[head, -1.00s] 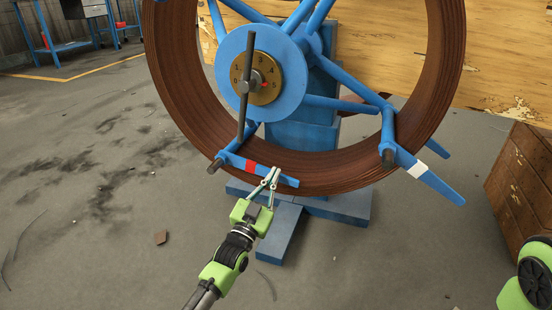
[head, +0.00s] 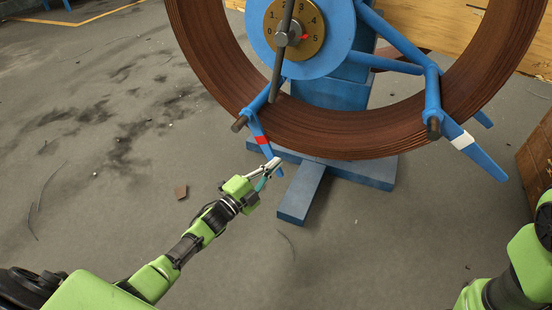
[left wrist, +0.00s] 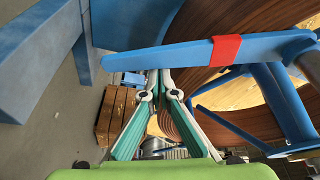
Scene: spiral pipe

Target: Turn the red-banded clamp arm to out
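The red-banded clamp arm (head: 268,150) is a blue bar with a red band, low on the left side of the brown pipe coil (head: 330,137). It slopes steeply down and slightly right from its pivot. In the left wrist view the clamp arm (left wrist: 275,46) crosses the upper half, with its red band right of centre. My left gripper (head: 276,163) is at the bar's free end. In the left wrist view its fingertips (left wrist: 158,78) are together just below the bar, with no bar between them. Whether they touch it is unclear. My right gripper is out of view.
Another blue clamp arm (head: 484,158) with a white band is at the lower right of the coil. A dial (head: 298,28) with a dark handle (head: 287,50) sits at the hub. The blue stand foot (head: 301,195) lies below. A wooden crate (head: 535,160) stands right. Floor at left is mostly clear.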

